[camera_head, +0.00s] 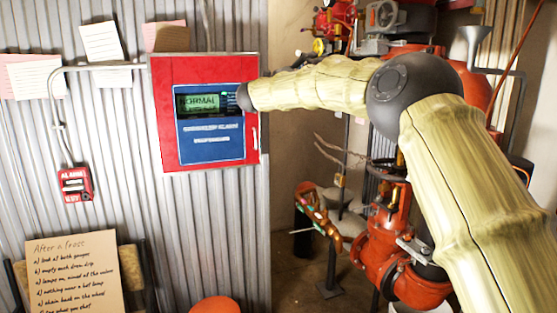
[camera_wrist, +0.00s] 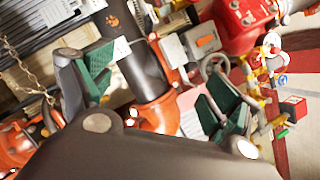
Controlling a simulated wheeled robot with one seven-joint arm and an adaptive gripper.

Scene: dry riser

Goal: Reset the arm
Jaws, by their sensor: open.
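My arm shows in the camera_head view, rising from the lower right to a dark joint, then reaching left to the red alarm panel (camera_head: 160,100). My forearm's dark end overlaps the panel's right side. The gripper cannot be made out in that view. In the camera_wrist view my gripper (camera_wrist: 160,90) is open, its two green-padded fingers wide apart with nothing held between them. A dark pipe with an orange lower section (camera_wrist: 157,115) shows between and beyond the fingers.
A small red alarm box (camera_head: 76,184) is on the corrugated wall. A handwritten card (camera_head: 75,275) stands at lower left. Orange pipework (camera_head: 385,255) fills the right behind my arm.

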